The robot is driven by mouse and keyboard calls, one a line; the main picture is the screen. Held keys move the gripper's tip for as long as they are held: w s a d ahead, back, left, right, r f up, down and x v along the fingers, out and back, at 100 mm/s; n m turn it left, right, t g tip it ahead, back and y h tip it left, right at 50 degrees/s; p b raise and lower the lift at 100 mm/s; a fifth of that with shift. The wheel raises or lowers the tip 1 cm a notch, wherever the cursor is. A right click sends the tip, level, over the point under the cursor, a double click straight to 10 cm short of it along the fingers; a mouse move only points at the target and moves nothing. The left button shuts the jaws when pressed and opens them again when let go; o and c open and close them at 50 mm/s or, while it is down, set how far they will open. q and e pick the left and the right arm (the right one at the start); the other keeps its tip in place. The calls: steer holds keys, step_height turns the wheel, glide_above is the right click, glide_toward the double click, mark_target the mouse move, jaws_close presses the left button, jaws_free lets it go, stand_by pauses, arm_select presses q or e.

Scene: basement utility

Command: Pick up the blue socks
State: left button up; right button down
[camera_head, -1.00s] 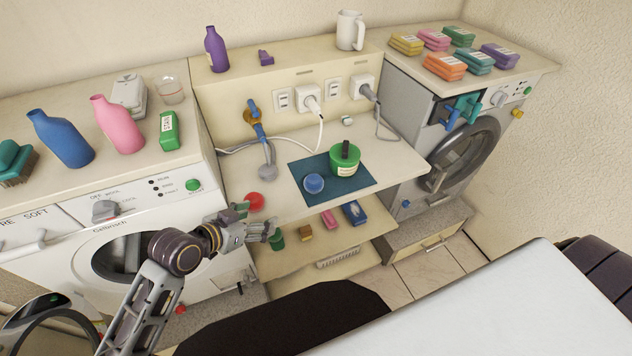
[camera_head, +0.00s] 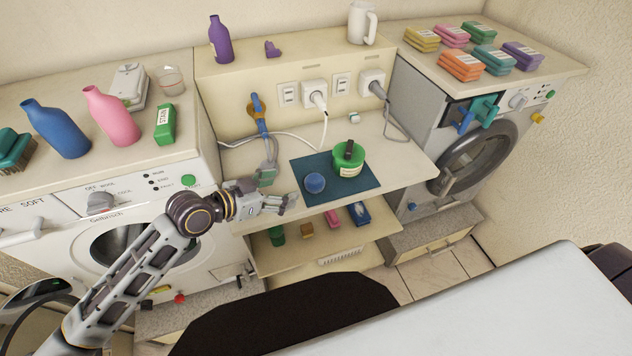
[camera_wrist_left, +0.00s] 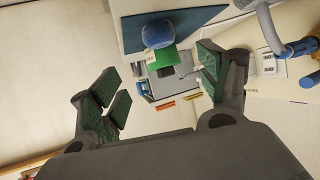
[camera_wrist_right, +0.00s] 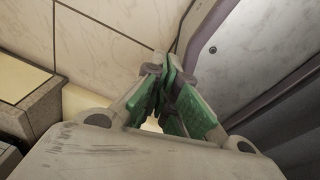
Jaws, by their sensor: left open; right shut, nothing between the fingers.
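The blue socks, a round rolled bundle (camera_head: 315,183), lie on the dark teal mat (camera_head: 356,184) on the middle shelf. They also show at the top of the left wrist view (camera_wrist_left: 158,33). My left gripper (camera_head: 278,189) is open and empty, just left of the socks near the shelf's front edge. Its green-padded fingers show wide apart in the left wrist view (camera_wrist_left: 160,78), with the socks beyond them. My right gripper (camera_wrist_right: 168,88) is shut and empty in the right wrist view, away from the socks; it is not in the head view.
A green pot (camera_head: 348,158) with a dark handle stands on the mat right behind the socks. A tap with a grey hose (camera_head: 269,148) and white cables are behind the left gripper. A lower shelf (camera_head: 290,258) holds small items. Washing machines flank the shelf.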

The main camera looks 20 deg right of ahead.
arm_select(q)
glide_toward(315, 179)
steer(key=shift+w+d+f, duration=0.3)
steer(key=shift+d+f, duration=0.05)
steer(key=shift+d, duration=0.25)
steer(key=shift+x, duration=1.4)
steer(key=shift+d+f, duration=0.15)
steer(key=shift+d, duration=0.15)
arm_select(e)
steer(key=shift+s+a+r, duration=0.1)
steer(key=shift+s+a, duration=0.05)
steer(key=shift+a, duration=0.35)
steer(key=shift+s+a+r, duration=0.1)
steer(key=shift+s+a, duration=0.05)
steer(key=shift+a, duration=0.35)
arm_select(q)
steer(key=shift+w+d, duration=0.1)
steer(key=shift+w, duration=0.05)
arm_select(e)
steer(key=shift+d, duration=0.25)
